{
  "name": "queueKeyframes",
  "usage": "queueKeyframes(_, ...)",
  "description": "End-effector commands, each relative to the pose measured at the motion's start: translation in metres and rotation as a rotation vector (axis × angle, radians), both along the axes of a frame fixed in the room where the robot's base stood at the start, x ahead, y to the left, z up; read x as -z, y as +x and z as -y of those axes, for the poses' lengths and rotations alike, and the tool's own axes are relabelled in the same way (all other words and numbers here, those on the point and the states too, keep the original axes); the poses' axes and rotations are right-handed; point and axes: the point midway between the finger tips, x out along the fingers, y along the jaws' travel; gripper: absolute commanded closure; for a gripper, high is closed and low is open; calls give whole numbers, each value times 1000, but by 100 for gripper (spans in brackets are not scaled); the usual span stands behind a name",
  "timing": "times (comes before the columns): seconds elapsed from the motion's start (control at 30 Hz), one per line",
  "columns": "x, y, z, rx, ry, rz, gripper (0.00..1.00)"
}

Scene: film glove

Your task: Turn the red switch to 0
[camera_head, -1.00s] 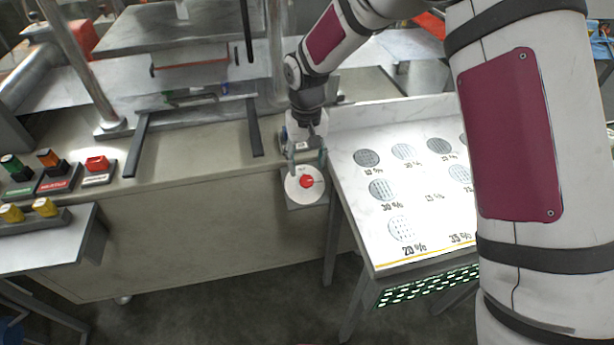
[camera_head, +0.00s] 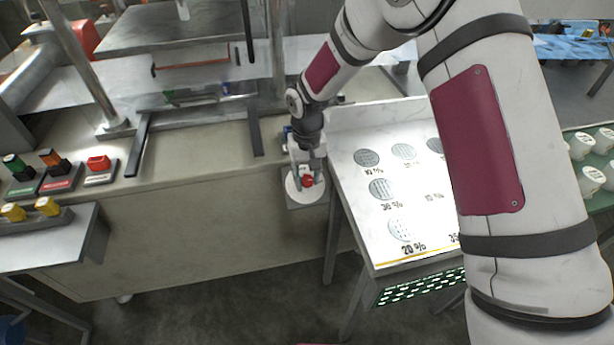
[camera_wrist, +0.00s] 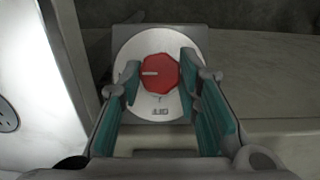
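The red switch is a faceted red knob (camera_wrist: 160,74) on a round white plate (camera_wrist: 150,104). A white line on the knob points left in the wrist view. Small dark marks on the plate are too blurred to read surely. In the head view the knob (camera_head: 307,182) is partly hidden by my gripper (camera_head: 306,172) on the front of the machine. In the wrist view my gripper (camera_wrist: 160,76) is open, with one finger on each side of the knob. The fingertips are very close to its sides; I cannot tell whether they touch.
A white sloped board (camera_head: 440,215) with grey discs and percent labels stands close on the right of the switch. Push buttons (camera_head: 98,163) sit on the machine at left. The machine's front panel (camera_head: 200,235) is clear.

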Motion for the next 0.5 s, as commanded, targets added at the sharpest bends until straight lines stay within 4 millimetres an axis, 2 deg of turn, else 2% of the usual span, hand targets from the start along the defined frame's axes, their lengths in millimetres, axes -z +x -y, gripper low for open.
queueKeyframes(0.27, 0, 0, 0, -14, -8, 2, 97)
queueKeyframes(0.5, 1, 0, -2, -101, -55, 16, 97)
